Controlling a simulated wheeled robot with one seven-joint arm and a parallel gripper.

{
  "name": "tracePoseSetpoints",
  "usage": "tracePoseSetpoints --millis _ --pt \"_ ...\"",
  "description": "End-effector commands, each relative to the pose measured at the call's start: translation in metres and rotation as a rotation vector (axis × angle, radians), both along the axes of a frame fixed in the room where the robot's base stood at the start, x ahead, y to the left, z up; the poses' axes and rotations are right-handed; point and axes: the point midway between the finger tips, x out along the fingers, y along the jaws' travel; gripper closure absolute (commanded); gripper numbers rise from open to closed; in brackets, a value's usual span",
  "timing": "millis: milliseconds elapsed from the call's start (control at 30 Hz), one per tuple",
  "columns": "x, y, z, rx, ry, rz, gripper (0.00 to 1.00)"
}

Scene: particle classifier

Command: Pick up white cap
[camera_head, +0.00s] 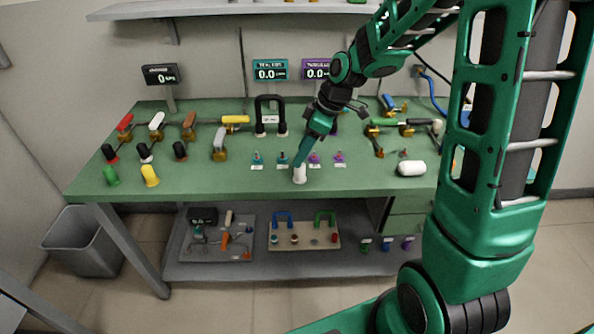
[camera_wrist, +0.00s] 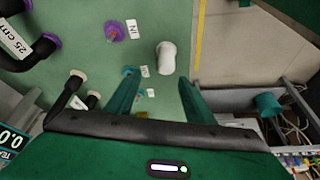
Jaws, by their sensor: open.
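The white cap (camera_head: 300,174) stands on the green bench near its front edge. In the wrist view the white cap (camera_wrist: 166,58) is just beyond the fingertips, roughly between their lines. My gripper (camera_head: 301,160) points down at the cap from above and behind. In the wrist view my gripper (camera_wrist: 159,80) has its two green fingers spread with nothing between the tips. Whether a finger touches the cap cannot be told.
Purple (camera_head: 314,158) and teal (camera_head: 282,158) fittings stand close behind the cap. A larger white cylinder (camera_head: 411,169) lies to the right. Yellow (camera_head: 150,175) and green (camera_head: 111,175) caps stand left. A black handle (camera_head: 267,101) rises behind. The bench front between caps is clear.

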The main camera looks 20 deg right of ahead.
Motion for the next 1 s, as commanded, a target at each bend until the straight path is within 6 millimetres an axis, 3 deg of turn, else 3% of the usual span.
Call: tracePoseSetpoints --millis 333,667,867,1000 --pt "-0.002 0.011 -0.043 0.0 0.004 0.0 0.52" --pt "0.0 0.013 -0.05 -0.001 0.001 -0.001 0.52" --pt "0.0 0.013 -0.049 0.0 0.001 -0.002 0.95" --pt "0.0 0.013 -0.049 0.0 0.001 -0.002 0.96"
